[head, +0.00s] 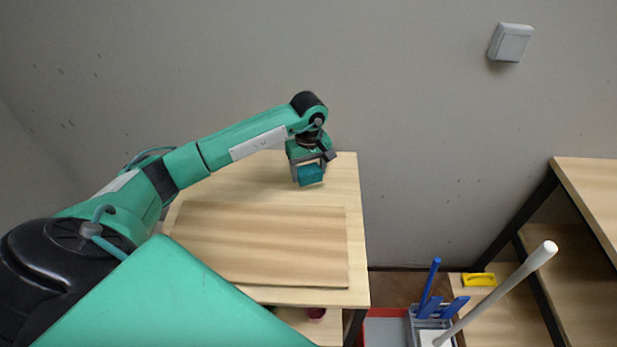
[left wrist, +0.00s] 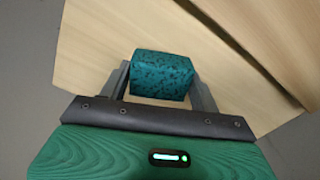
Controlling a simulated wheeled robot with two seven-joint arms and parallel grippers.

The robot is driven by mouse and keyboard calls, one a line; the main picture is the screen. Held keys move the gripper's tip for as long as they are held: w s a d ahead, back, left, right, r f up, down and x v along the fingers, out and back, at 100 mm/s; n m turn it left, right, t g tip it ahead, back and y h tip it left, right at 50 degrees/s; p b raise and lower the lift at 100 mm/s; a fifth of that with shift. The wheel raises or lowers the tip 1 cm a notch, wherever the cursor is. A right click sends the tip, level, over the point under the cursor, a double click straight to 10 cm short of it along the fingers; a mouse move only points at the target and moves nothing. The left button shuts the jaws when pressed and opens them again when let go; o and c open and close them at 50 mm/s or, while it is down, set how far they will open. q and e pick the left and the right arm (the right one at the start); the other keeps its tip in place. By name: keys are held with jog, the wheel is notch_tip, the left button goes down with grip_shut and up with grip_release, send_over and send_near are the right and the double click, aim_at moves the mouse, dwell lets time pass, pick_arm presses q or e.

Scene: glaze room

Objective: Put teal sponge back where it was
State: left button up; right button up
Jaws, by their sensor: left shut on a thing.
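The teal sponge (head: 310,174) is a small speckled block between the fingers of my left gripper (head: 308,178), over the back right part of the wooden table. In the left wrist view the sponge (left wrist: 162,75) sits between the two grey fingers of my left gripper (left wrist: 160,82), which is shut on it. I cannot tell whether the sponge touches the tabletop (head: 250,180). My right gripper is not in view.
A wooden board (head: 260,242) lies on the table's front part. A red object (head: 316,314) sits on a shelf below. On the lower right are a red-and-grey container (head: 385,328), blue-handled tools (head: 431,285), a white pole (head: 500,290) and a yellow item (head: 478,280). Another shelf unit (head: 590,185) stands right.

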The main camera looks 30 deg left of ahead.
aim_at(308, 181)
pick_arm(q)
notch_tip(308, 181, down, 4)
jog(key=shift+r+p, duration=0.1)
jog(key=shift+p, duration=0.5)
jog(key=shift+f, duration=0.3)
jog(key=shift+f, duration=0.1)
jog(key=shift+f+b, duration=0.15)
jog(key=shift+b, duration=0.15)
jog(key=o, duration=1)
jog(key=shift+c, duration=0.2)
